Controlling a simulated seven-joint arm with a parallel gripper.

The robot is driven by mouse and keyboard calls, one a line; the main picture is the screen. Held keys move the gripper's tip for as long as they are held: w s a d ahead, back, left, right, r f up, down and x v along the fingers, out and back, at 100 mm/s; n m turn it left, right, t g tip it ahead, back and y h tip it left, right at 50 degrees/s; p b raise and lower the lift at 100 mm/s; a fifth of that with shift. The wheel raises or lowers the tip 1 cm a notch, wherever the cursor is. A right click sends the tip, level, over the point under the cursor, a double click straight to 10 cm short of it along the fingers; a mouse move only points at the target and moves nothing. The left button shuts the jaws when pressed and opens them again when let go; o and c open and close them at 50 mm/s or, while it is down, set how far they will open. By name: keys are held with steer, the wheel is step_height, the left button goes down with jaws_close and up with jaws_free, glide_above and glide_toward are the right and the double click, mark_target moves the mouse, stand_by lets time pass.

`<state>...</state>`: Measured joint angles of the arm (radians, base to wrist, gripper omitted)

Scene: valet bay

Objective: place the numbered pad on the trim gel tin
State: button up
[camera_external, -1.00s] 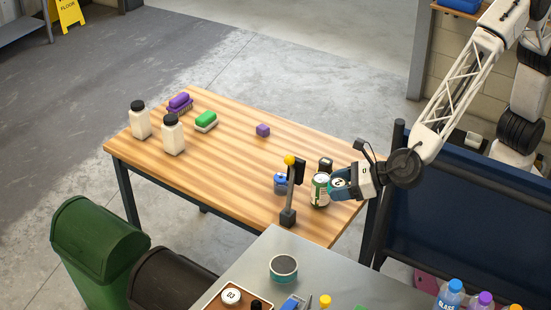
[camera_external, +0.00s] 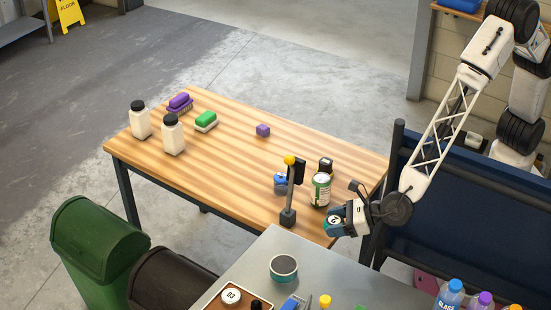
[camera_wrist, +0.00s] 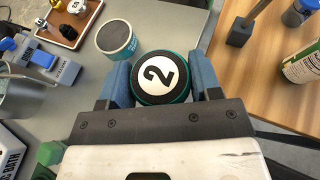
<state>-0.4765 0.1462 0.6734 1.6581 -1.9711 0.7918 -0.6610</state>
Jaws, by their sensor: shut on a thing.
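The numbered pad (camera_wrist: 160,77) is round and black with a teal edge and a white disc bearing a 2. My gripper (camera_wrist: 163,84) is shut on it, one blue finger on each side. In the external view the pad (camera_external: 335,222) is held above the near right end of the wooden table, and my gripper (camera_external: 340,220) partly hides it. The trim gel tin (camera_external: 283,268), teal and white with a dark top, stands upright on the grey metal counter. In the wrist view the tin (camera_wrist: 117,40) is beyond the pad, to the upper left. Pad and tin are apart.
A black post with a yellow knob (camera_external: 289,190) and a green-and-white can (camera_external: 320,190) stand on the wooden table. Coloured-cap bottles (camera_external: 453,293) line the counter's right.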

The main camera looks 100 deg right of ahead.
glide_above(284, 265)
steer(key=shift+f, duration=0.75)
stand_by(0.3)
steer(key=shift+f, duration=0.1)
steer(key=shift+s+f, duration=0.1)
steer(key=shift+f, duration=1.55)
steer(key=shift+f, duration=0.15)
steer(key=o, duration=0.9)
